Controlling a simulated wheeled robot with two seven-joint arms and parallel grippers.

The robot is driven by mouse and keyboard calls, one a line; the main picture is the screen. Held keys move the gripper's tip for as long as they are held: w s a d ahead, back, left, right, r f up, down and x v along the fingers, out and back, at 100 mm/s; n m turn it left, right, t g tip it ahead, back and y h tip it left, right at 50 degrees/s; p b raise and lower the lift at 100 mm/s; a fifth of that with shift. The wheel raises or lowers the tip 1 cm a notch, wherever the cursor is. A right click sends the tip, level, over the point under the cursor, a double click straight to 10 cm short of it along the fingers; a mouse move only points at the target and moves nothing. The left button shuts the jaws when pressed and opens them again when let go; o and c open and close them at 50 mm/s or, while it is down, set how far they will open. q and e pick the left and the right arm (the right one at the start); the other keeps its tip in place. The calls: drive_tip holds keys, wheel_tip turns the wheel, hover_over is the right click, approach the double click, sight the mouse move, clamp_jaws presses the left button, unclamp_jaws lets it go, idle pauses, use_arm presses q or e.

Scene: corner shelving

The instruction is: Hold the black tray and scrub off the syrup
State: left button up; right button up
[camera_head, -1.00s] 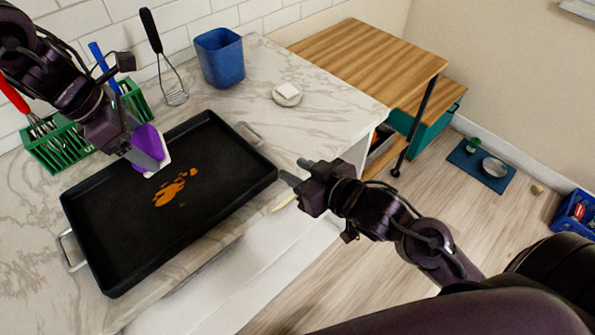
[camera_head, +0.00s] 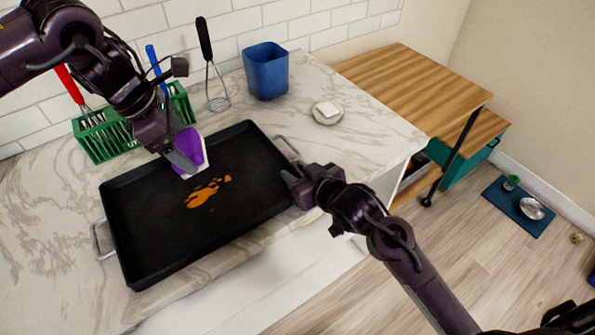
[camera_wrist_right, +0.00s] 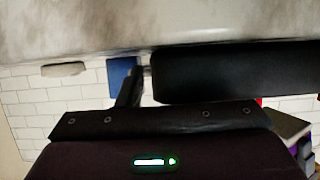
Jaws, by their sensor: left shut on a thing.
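The black tray (camera_head: 140,235) lies on the marble counter, with a metal handle at each end. An orange-brown syrup patch (camera_head: 203,194) with small spots is on its floor. My left gripper (camera_head: 182,158) is shut on a purple and white scrubber (camera_head: 192,149), left of and above the syrup; I cannot tell whether it touches the tray. My right gripper (camera_head: 291,178) is at the tray's front right corner. Its fingertips overlap the rim, and their gap is not clear. The right wrist view shows the tray wall (camera_wrist_right: 235,72) close beside a dark finger (camera_wrist_right: 130,88).
A wooden shelf unit (camera_head: 410,85) is at right. The counter's front edge runs close to the tray.

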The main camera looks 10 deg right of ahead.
drive_tip(key=shift+w, duration=0.1)
clamp_jaws()
idle(1.7)
drive_tip(key=shift+c, duration=0.8)
unclamp_jaws()
clamp_jaws()
